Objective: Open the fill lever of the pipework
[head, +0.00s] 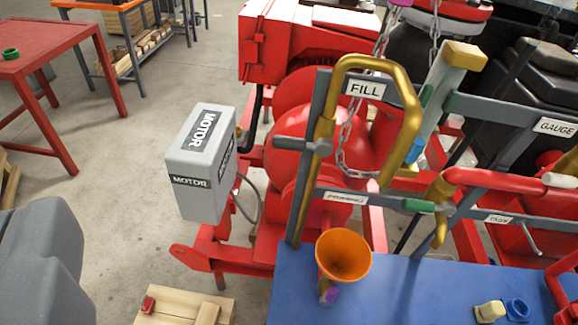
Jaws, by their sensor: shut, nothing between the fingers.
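A white FILL label (366,90) sits on the grey frame of the pipework, inside a bent brass pipe loop (405,95). Just right of it, a pale grey bar (438,95) with a yellow block end (465,55) stands tilted up and to the right. It looks like the fill lever, but the picture does not make this certain. Its lower end is near a blue part and the brass loop. A red-handled lever (495,176) with a pale tip lies roughly level, lower right. I cannot make out my gripper in this view.
A chain (346,135) hangs behind the loop. An orange funnel (343,255) stands on the blue surface (400,290) below. A grey MOTOR box (200,160) is at left. GAUGE (556,127) labels another bar. Red machinery is behind; open floor lies left.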

